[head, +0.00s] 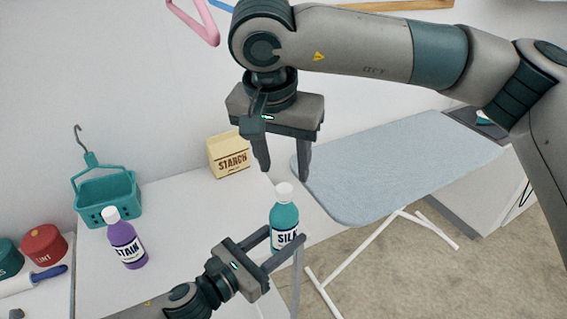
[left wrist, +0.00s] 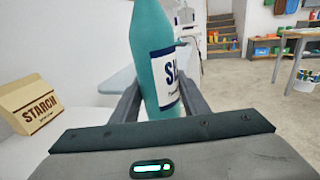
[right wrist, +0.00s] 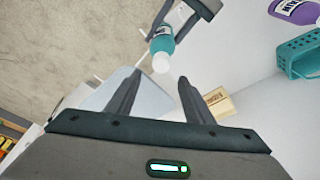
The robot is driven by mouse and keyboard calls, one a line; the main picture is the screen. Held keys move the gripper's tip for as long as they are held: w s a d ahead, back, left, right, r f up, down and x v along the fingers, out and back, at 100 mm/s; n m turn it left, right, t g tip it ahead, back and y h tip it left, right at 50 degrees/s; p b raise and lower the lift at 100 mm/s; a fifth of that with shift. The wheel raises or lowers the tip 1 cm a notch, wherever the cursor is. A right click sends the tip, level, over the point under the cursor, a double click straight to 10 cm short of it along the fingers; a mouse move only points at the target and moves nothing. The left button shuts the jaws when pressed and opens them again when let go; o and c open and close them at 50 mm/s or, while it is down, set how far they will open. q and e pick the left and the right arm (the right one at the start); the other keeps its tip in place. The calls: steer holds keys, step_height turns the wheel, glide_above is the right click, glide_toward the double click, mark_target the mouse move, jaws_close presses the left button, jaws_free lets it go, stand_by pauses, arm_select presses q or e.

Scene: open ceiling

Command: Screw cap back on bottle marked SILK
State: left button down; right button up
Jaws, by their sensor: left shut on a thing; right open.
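My left gripper (head: 284,240) is shut around the bottle's body from the side. My right gripper (head: 284,173) is open and empty, pointing down just above the cap, fingers apart. In the right wrist view the cap (right wrist: 161,63) lies beyond the fingertips, between them.
A purple STAIN bottle (head: 126,245) and a teal basket (head: 106,197) stand on the left of the white table (head: 180,215). A STARCH box (head: 229,156) stands at the back. An ironing board (head: 400,165) lies close on the right.

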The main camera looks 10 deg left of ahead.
mark_target(284, 188)
steer(key=n, duration=0.1)
steer(key=r+n+y, duration=0.1)
steer(key=n, duration=0.1)
steer(key=s+n, duration=0.1)
steer(key=n, duration=0.1)
steer(key=shift+d+r, duration=0.15)
steer(key=shift+d, duration=0.25)
steer(key=n, duration=0.1)
steer(key=r+n+y, duration=0.1)
steer(key=n, duration=0.2)
steer(key=shift+s+d+r+n+y, duration=0.2)
steer(key=shift+s+d+n+y, duration=0.1)
steer(key=shift+s+d+n, duration=0.1)
steer(key=shift+w+f+g, duration=0.1)
steer(key=shift+g, duration=0.2)
steer(key=shift+x, duration=3.65)
jaws_close()
